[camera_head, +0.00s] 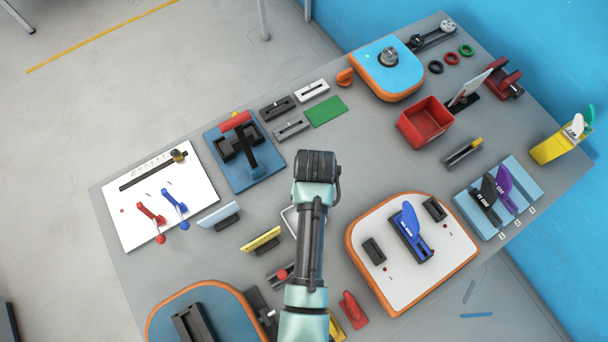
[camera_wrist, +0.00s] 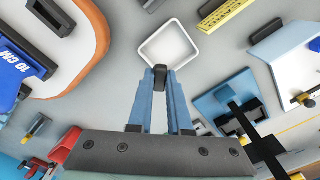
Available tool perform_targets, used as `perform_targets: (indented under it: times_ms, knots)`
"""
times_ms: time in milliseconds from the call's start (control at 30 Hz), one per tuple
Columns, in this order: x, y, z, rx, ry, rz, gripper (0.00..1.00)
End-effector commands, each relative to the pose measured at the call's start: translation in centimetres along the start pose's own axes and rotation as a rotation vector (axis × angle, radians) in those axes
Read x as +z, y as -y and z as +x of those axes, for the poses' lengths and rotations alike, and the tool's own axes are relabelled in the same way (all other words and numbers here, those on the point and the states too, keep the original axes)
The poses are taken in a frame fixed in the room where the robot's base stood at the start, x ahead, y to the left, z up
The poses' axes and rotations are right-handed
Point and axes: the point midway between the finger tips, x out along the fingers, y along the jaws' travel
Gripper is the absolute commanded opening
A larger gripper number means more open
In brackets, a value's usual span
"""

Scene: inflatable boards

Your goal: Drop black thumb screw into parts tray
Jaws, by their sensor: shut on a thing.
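My gripper (camera_wrist: 160,78) has blue fingers closed on a small black thumb screw (camera_wrist: 160,88) in the wrist view. A white, square-rimmed parts tray (camera_wrist: 186,32) lies just beyond the fingertips in that view; its visible floor looks empty. The screw appears short of the tray's near rim, not inside it. In the head view my gripper (camera_head: 317,168) points down over the middle of the table, and its fingers and the screw are hidden. Only the left edge of the white tray (camera_head: 286,221) shows there, beside my arm.
A yellow ruler-like block (camera_head: 261,240) stands left of the tray, and a white board with a blue caliper (camera_head: 362,270) lies to the right. A red open bin (camera_head: 424,125) is at the upper right. A blue clamp stand (camera_head: 240,155) is at the upper left.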

Motion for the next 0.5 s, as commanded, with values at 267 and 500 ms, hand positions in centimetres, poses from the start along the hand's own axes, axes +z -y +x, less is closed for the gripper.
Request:
perform_targets:
  times_ms: [267,500]
  knots:
    - [0.0,0.0,3.5,0.000,0.000,-0.001,0.00]
    - [0.0,0.0,5.5,0.000,0.000,-0.001,0.00]
